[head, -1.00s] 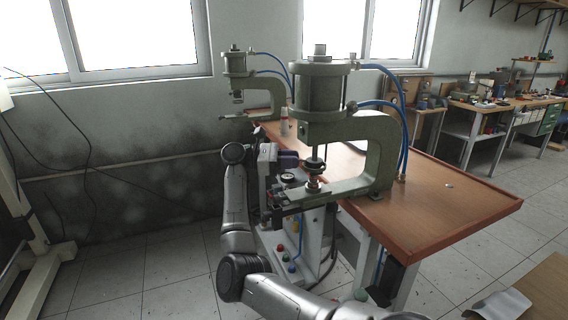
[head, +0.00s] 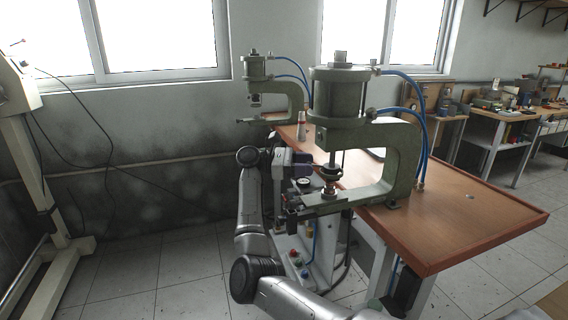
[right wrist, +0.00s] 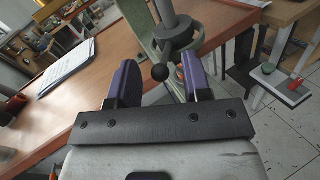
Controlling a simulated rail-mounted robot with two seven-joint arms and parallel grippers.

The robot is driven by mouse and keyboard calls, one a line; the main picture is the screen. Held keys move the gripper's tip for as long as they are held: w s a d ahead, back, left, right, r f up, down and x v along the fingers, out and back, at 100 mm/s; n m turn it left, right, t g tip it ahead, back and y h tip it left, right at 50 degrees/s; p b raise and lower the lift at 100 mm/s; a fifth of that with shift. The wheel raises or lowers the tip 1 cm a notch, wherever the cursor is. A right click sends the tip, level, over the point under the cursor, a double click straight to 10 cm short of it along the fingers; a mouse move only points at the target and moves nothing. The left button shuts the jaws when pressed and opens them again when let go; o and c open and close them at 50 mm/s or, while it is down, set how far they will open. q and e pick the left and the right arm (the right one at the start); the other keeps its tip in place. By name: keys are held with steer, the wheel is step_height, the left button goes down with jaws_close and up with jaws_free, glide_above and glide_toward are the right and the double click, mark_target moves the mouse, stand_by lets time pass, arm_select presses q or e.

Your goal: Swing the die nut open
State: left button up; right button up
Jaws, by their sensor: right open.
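The near green press (head: 395,150) stands on the wooden bench, with its ram coming down above the lower arm of its C-frame. A round die nut (head: 330,172) sits low on the ram. In the right wrist view, a grey ring-like nut (right wrist: 178,48) is around the shaft, with a dark ball-ended handle (right wrist: 160,73). My right gripper (head: 304,161) is left of the ram in the head view. Its purple fingers, in the right wrist view (right wrist: 158,62), are open, with the ball between them in the picture; contact cannot be told. My left gripper is not in view.
A second green press (head: 262,88) stands farther back on the bench (head: 470,220). Blue air hoses (head: 422,110) curve from the near press. A control box with coloured buttons (head: 294,254) is below the front edge. The right part of the bench is mostly clear.

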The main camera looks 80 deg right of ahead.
steer(key=w+a+p, duration=0.1)
steer(key=w+p, duration=0.1)
steer(key=w, duration=1.1)
steer(key=shift+s+a, duration=0.1)
stand_by(0.4)
